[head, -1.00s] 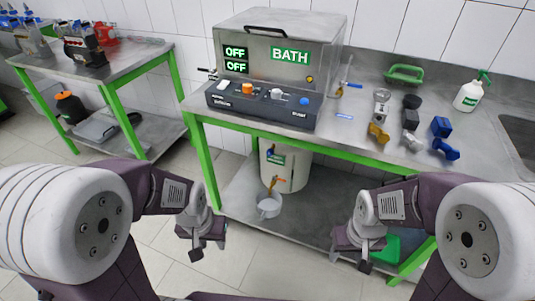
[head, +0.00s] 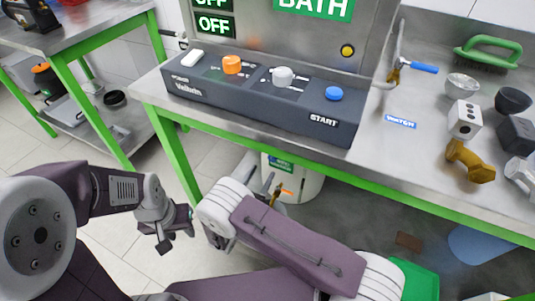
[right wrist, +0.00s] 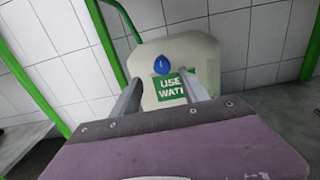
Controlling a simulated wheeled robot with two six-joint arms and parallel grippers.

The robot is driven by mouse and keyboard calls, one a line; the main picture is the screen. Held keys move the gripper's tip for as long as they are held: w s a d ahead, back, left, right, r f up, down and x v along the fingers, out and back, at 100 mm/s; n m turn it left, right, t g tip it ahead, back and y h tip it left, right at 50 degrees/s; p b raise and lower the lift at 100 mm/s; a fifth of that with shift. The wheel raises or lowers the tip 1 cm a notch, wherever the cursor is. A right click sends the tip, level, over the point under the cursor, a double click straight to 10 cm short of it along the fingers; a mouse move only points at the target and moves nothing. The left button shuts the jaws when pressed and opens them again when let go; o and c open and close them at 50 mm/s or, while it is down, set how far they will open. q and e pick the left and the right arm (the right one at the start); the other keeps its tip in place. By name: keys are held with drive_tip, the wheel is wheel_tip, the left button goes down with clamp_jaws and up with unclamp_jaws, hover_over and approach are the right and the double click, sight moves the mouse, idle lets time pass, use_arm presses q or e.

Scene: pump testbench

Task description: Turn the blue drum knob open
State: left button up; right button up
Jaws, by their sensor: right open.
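The blue drum knob (right wrist: 162,65) shows in the right wrist view on the front of a white drum (right wrist: 205,55), just above a green label. The drum also stands under the bench in the head view (head: 308,186), partly hidden by my right arm; I cannot make out the knob there. My right gripper (right wrist: 161,78) is open, its fingers on either side of the knob in the picture. I cannot tell whether they touch it. My left gripper (head: 176,230) hangs at the left, away from the drum; its jaw opening is unclear.
The bench (head: 420,165) with green legs stands above the drum. On it are the bath control panel (head: 260,100) and several small parts at the right. An orange tap (head: 286,193) is near my right wrist. Tiled floor is open at the left.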

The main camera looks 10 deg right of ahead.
sight(271, 159)
drive_tip(key=b+x, duration=0.3)
drive_tip(key=x, duration=0.5)
drive_tip(key=shift+w+d+f, duration=0.1)
drive_tip(key=shift+d, duration=0.25)
drive_tip(key=shift+w, duration=0.15)
clamp_jaws()
